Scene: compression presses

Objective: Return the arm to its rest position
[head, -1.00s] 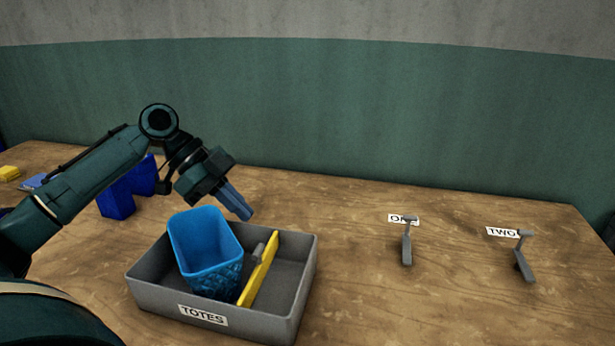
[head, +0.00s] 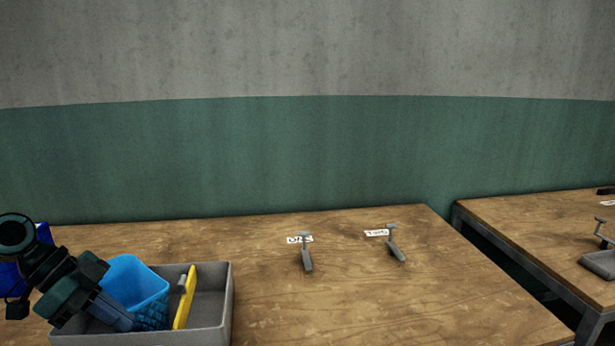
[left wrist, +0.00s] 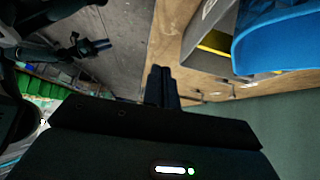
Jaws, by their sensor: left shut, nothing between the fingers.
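My left gripper (head: 112,318) is at the lower left of the head view, pointing down and right in front of the blue basket. Its fingers (left wrist: 162,86) are shut together with nothing between them in the left wrist view. A dark gripper-like shape, seemingly my right gripper (left wrist: 98,46), is at the upper left of that view, too dark to tell its jaws. The blue basket (head: 138,280) sits tilted in the grey tote tray (head: 222,300), beside a yellow-handled tool (head: 185,298). The basket (left wrist: 285,42) also shows at the wrist view's upper right.
Two small grey levers or stands, one (head: 306,255) and another (head: 394,244), are on the wooden table (head: 400,310) by labels. A second table (head: 530,215) stands at the right beyond a gap, with a grey device (head: 600,262). The first table's middle is clear.

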